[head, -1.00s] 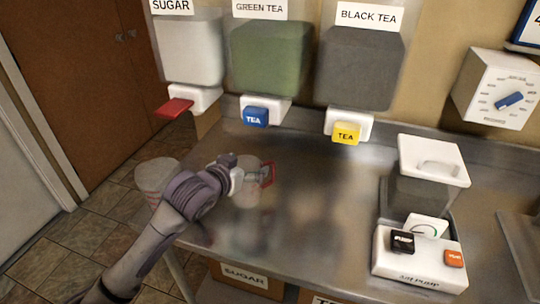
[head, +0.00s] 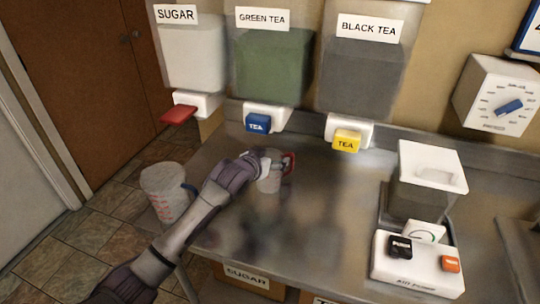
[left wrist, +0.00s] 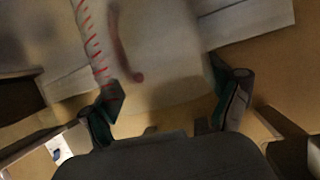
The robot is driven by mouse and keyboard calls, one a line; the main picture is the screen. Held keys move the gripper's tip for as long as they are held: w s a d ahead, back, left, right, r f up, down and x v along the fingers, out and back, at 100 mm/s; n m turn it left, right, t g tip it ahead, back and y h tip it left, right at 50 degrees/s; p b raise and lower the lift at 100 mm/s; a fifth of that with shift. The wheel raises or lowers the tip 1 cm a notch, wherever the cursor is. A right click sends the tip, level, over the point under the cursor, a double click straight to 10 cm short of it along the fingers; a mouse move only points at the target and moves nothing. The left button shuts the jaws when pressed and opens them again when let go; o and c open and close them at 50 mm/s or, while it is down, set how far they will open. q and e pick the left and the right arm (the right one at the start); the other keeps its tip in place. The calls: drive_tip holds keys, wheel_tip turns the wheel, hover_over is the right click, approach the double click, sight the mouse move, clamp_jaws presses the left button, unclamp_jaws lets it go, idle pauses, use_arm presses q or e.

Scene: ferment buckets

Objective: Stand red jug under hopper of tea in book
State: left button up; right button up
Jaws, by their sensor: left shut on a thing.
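The red jug (head: 269,184), clear with a red handle (head: 289,163), is held over or on the metal bench, in front of the green tea hopper (head: 272,66) and its blue TEA lever (head: 258,123). Whether its base touches the bench I cannot tell. My left gripper (head: 264,165) is shut on it. In the left wrist view, the jug's pale body (left wrist: 165,55), with red marks and a dull red handle, sits between the fingers. The black tea hopper (head: 360,78) with a yellow TEA lever (head: 346,141) is further right. No book is recognisable. My right gripper is out of view.
A second clear jug (head: 163,188) with a blue handle stands left of the bench. The sugar hopper (head: 195,60) has a red lever (head: 178,114). A white pump device (head: 418,262) stands at the right. The bench middle is clear.

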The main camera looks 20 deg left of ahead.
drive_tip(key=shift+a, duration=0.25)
use_arm(q)
drive_tip(key=o, duration=1.1)
drive_tip(key=shift+f, duration=0.1)
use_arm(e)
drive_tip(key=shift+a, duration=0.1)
use_arm(q)
drive_tip(key=shift+s+r, duration=0.1)
drive_tip(key=shift+r, duration=0.1)
drive_tip(key=b+v, duration=0.1)
drive_tip(key=v, duration=1)
drive_tip(key=shift+s, duration=0.4)
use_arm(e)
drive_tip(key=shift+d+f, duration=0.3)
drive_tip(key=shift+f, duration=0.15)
use_arm(q)
drive_tip(key=shift+r, duration=0.1)
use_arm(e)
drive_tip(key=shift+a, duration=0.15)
